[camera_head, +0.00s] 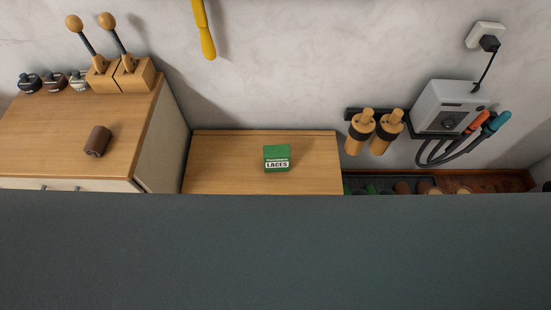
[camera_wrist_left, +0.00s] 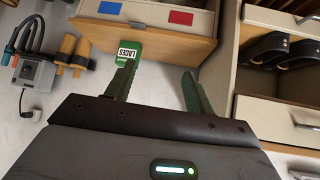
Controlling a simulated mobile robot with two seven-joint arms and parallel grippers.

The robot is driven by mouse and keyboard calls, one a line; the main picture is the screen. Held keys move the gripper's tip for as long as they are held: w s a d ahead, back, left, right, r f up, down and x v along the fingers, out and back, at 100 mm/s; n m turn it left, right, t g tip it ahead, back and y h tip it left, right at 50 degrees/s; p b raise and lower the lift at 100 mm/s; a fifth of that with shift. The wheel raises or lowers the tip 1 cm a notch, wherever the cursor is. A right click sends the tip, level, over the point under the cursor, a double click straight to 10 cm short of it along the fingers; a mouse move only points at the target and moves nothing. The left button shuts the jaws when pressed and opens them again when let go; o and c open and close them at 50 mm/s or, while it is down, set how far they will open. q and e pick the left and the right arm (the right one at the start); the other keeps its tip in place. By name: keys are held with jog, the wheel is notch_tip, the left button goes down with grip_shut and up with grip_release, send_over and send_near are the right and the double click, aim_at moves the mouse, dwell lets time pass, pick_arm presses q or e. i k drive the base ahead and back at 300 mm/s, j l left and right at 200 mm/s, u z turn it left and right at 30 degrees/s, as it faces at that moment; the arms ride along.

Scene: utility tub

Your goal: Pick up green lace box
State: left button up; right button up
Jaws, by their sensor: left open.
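The green lace box (camera_head: 277,159), with a white "LACES" label, sits on a low wooden surface (camera_head: 225,172) against the wall in the head view. It also shows in the left wrist view (camera_wrist_left: 129,51), just beyond one finger of my left gripper (camera_wrist_left: 158,72), which partly overlaps it. My left gripper is open with nothing between its fingers, and a gap to the box cannot be judged. Neither gripper shows in the head view.
A higher wooden cabinet (camera_head: 120,135) with a brown cylinder (camera_head: 97,141) stands at left. Two wooden-handled tools (camera_head: 375,133) and a grey device (camera_head: 447,107) with hoses are on the wall at right. A dark surface hides the head view's lower part.

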aim_at(277, 157)
jog(key=l+u, duration=0.3)
jog(key=l, duration=1)
jog(key=l+u, duration=0.35)
jog(key=l, duration=0.95)
